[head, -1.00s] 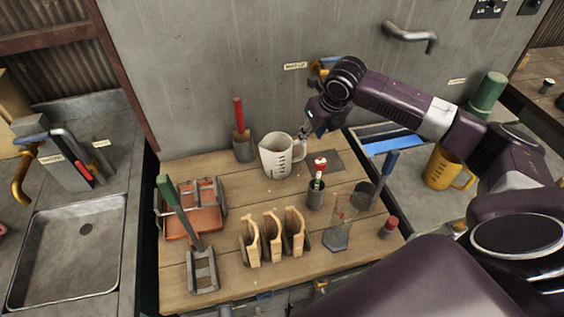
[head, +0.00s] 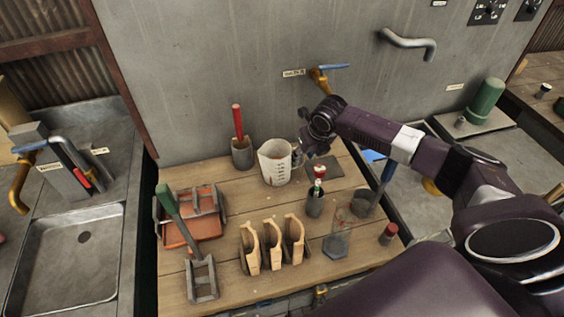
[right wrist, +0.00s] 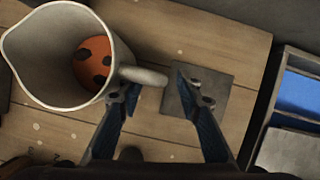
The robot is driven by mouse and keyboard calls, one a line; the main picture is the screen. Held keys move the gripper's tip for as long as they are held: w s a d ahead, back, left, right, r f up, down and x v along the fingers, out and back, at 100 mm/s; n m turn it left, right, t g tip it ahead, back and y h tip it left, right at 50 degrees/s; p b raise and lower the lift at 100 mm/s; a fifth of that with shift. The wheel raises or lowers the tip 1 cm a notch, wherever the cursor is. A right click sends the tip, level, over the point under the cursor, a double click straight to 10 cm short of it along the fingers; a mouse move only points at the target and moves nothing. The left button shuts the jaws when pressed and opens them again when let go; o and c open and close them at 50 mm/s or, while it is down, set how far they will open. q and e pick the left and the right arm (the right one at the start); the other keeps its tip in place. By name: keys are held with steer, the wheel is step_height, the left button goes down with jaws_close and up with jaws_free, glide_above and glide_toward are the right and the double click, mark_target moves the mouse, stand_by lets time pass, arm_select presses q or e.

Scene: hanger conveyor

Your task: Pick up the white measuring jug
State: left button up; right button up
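The white measuring jug (head: 274,168) stands upright on the wooden table, with dark markings on its side and its handle to the right. In the right wrist view the jug (right wrist: 30,62) fills the upper left, and its handle (right wrist: 145,75) points right. An orange-brown round patch with dark spots shows inside it. My right gripper (head: 303,146) is at the handle side of the jug. In the right wrist view the gripper (right wrist: 158,86) is open, with the handle's end between or just above its fingertips; contact cannot be told. My left gripper is not in view.
A holder with a red-handled tool (head: 242,152) stands left of the jug. A small cup with a red-topped item (head: 315,200) stands in front right. Wooden pieces in a rack (head: 270,245) and an orange tray (head: 192,222) are nearer. A grey plate (right wrist: 205,95) lies beside the handle.

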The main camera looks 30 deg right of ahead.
jaws_close()
stand_by(0.3)
steer(key=shift+w+r, duration=0.1)
